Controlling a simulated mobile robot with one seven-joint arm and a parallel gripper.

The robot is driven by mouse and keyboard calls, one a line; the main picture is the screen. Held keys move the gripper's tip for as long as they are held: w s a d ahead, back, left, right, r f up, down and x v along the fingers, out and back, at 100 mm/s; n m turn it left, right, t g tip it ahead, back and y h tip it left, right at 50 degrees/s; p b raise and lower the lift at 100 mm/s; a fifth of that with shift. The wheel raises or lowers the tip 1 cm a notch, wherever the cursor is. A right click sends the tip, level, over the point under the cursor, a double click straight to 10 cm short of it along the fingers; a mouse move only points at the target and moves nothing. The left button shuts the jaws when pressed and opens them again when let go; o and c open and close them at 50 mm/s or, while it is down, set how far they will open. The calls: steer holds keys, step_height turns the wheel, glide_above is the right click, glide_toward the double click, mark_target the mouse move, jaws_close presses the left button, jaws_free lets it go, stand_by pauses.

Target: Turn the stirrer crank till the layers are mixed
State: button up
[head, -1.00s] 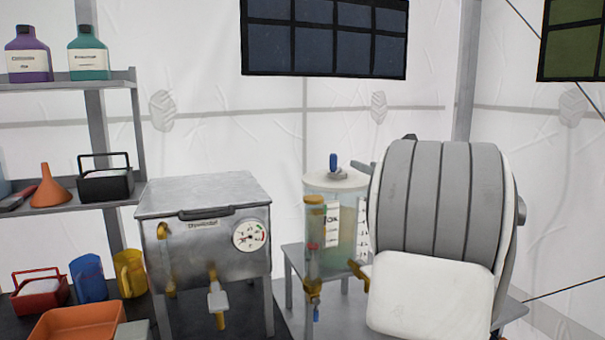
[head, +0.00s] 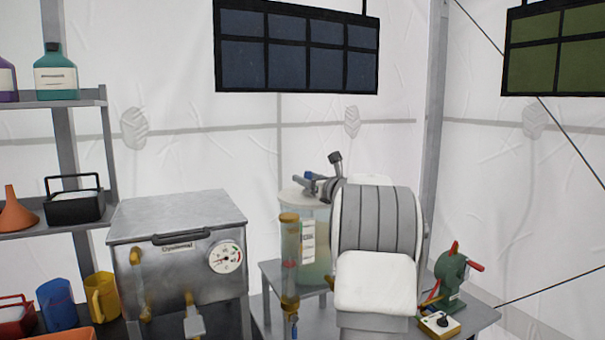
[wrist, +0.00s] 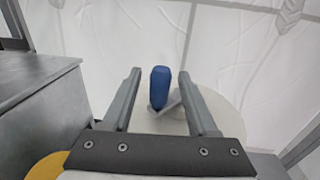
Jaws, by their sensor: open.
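The stirrer crank's blue handle (wrist: 160,88) stands upright on a grey crank arm (wrist: 172,104) above a white round lid (wrist: 225,110). My gripper (wrist: 159,74) is open, and the handle shows between its two fingers with gaps on both sides. In the head view my gripper (head: 320,184) is at the lid top beside the blue handle (head: 309,176), which is partly hidden. The clear tank (head: 322,252) below holds pale liquid, greener lower down. My arm hides the tank's right side, so the layers cannot be told clearly.
A steel box with a dial (head: 180,250) stands left of the tank. A narrow yellow-capped tube (head: 290,255) is at the tank's front. A green hand-cranked device (head: 450,272) and a small yellow box (head: 438,323) stand on the table at right. Shelves (head: 60,105) are far left.

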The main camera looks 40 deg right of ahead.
steer(key=shift+p+x, duration=0.3)
steer(key=shift+x, duration=1.25)
jaws_close()
